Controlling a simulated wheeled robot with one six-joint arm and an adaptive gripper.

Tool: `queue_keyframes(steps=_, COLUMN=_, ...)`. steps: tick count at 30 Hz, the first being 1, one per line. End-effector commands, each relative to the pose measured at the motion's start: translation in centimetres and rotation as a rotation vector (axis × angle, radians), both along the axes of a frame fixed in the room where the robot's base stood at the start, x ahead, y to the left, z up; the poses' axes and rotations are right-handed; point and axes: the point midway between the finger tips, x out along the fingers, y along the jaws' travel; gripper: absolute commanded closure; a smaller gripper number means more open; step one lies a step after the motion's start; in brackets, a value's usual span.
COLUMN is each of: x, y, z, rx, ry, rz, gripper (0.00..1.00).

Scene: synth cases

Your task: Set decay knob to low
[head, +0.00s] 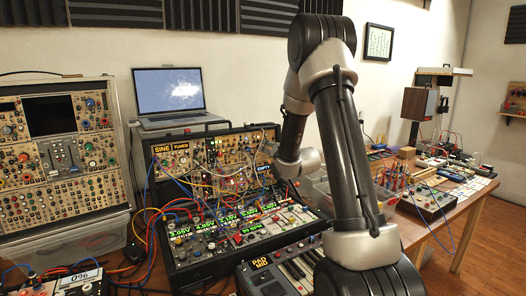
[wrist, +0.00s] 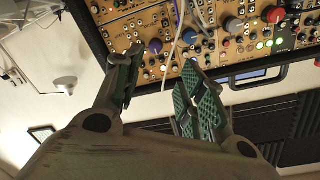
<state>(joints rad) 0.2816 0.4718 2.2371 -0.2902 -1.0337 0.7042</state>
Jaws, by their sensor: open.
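My gripper (wrist: 160,82) is open in the wrist view, with green pads on its fingers and nothing between them. A wooden-faced synth panel (wrist: 128,28) lies beyond the fingertips, across the top of the view. I cannot read which one is the decay knob. Whether the fingers touch the panel is unclear; they seem apart from it. In the head view, the black synth case (head: 166,205) stands mid-table, with my arm's end at its right side.
Patch cables (wrist: 177,28) cross the panel near my fingers. In the head view, a laptop (head: 168,92) sits behind the case, a keyboard unit (head: 262,276) in front, another synth rack (head: 58,148) at left. More gear crowds the right bench.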

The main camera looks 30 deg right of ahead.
Motion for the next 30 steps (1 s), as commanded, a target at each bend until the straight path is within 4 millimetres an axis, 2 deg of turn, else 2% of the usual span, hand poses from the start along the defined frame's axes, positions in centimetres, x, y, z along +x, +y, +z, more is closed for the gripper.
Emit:
queue_keyframes(steps=1, x=0.4, y=-0.5, z=-1.2, rx=0.027, ry=-0.031, rz=0.002, gripper=0.60)
queue_keyframes(steps=4, x=0.9, y=-0.9, z=-2.0, rx=0.068, ry=-0.089, rz=0.013, gripper=0.60)
queue_keyframes(steps=10, x=2.4, y=-1.0, z=-2.2, rx=0.088, ry=-0.125, rz=0.020, gripper=0.60)
queue_keyframes(steps=21, x=8.0, y=-1.0, z=-2.2, rx=0.086, ry=-0.123, rz=0.019, gripper=0.60)
queue_keyframes(steps=30, x=8.9, y=-1.0, z=-2.2, rx=0.086, ry=-0.121, rz=0.018, gripper=0.60)
